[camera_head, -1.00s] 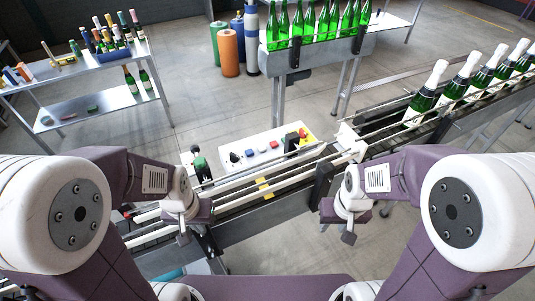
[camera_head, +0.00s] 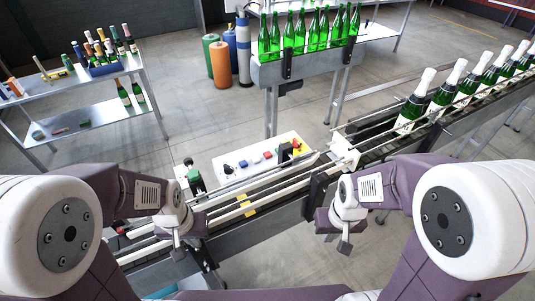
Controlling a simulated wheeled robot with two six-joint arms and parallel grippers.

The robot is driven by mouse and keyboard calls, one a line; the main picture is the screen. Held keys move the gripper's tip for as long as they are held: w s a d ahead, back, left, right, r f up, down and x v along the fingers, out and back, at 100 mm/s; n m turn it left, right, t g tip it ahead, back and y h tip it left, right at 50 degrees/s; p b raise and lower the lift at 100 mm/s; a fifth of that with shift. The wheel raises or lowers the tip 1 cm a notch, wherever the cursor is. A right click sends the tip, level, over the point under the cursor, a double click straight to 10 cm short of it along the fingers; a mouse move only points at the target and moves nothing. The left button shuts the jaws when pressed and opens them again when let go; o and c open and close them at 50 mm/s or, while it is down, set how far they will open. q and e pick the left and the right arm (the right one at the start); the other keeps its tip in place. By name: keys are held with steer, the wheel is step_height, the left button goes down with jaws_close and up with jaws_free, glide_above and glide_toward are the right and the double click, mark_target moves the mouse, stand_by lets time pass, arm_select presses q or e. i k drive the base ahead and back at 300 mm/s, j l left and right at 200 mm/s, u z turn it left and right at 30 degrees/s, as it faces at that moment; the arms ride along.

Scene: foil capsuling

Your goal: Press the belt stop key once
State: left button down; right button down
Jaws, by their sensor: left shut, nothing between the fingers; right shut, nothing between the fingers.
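A white control panel (camera_head: 222,158) stands behind the conveyor belt, left of the picture's middle. It carries a black knob (camera_head: 227,169), small coloured keys including a blue key (camera_head: 243,164) and a red key (camera_head: 268,154), and a red button on yellow at its right end. The key labels are too small to read, so I cannot tell which is the belt stop key. My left gripper (camera_head: 178,244) is shut and empty over the near side of the conveyor, apart from the panel. My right gripper (camera_head: 344,246) is shut and empty, right of the panel and nearer to me.
Conveyor rails (camera_head: 250,190) run between my arms and the panel. Champagne bottles (camera_head: 412,108) with white tops line the belt at right. Green bottles (camera_head: 300,36) stand on a raised bench at the back. A metal shelf (camera_head: 90,118) with bottles is at left.

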mark_target(268, 155)
steer(key=i+l+u, duration=0.1)
steer(key=l+u, duration=0.35)
steer(key=i+l+u, duration=0.1)
steer(key=l+u, duration=0.25)
steer(key=u, duration=0.15)
steer(key=l+u, duration=0.45)
steer(key=k+l+u, duration=0.1)
steer(key=l+u, duration=0.35)
